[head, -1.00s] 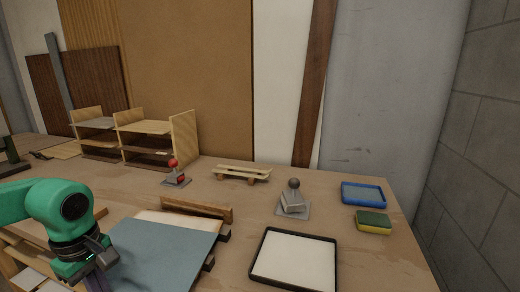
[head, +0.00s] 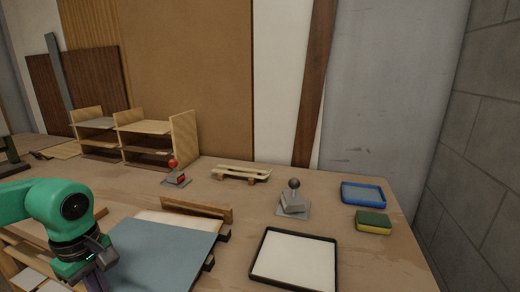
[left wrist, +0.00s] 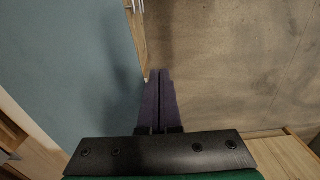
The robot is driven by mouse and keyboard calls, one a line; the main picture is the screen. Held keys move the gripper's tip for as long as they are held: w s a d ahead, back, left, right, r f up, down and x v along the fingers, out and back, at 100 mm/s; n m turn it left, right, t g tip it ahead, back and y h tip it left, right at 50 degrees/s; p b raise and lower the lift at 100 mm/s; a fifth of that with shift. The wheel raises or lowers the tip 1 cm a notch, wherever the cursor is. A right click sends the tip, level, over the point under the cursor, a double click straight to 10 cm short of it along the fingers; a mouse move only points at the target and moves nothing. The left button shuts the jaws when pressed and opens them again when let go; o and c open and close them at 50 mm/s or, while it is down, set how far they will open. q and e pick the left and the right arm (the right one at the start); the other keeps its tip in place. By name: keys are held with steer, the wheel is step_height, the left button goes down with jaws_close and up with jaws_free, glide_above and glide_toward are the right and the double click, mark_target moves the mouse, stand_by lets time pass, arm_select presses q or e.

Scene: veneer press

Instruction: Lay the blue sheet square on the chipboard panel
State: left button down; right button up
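The blue sheet (head: 160,255) lies over the panel in front of a wooden fence (head: 200,210). A pale strip of the panel (head: 178,217) shows between the sheet and the fence. In the left wrist view the sheet (left wrist: 65,60) fills the left side. A narrow wood-toned strip shows beside its edge, widening toward the top. My left gripper (left wrist: 160,73) has its fingers together at that edge, near the sheet's left side in the head view. I see no sheet clearly pinched between them; the exact contact is hidden. My right gripper is out of view.
A black-rimmed white tray (head: 292,262) stands right of the sheet. Behind it are a grey block with a knob (head: 294,201), a blue tray (head: 362,193) and a sponge (head: 373,222). A red-knobbed block (head: 175,177), wooden rack (head: 240,173) and shelves (head: 150,140) stand farther back.

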mark_target(119, 284)
arm_select(q)
steer(key=shift+w+d, duration=0.15)
steer(key=shift+w, duration=0.55)
steer(key=shift+w+d, duration=0.1)
steer(key=shift+w, duration=0.55)
steer(key=shift+w+d, duration=0.15)
steer(key=shift+w, duration=0.9)
steer(key=shift+w+d, duration=0.15)
steer(key=shift+w, duration=0.9)
steer(key=shift+s+a, duration=0.15)
steer(key=shift+s, duration=0.6)
steer(key=shift+s+a, duration=0.1)
steer(key=shift+s, duration=0.6)
steer(key=shift+s+r, duration=0.1)
steer(key=shift+r, duration=0.05)
step_height(119, 284, up, 8)
steer(key=p, duration=0.5)
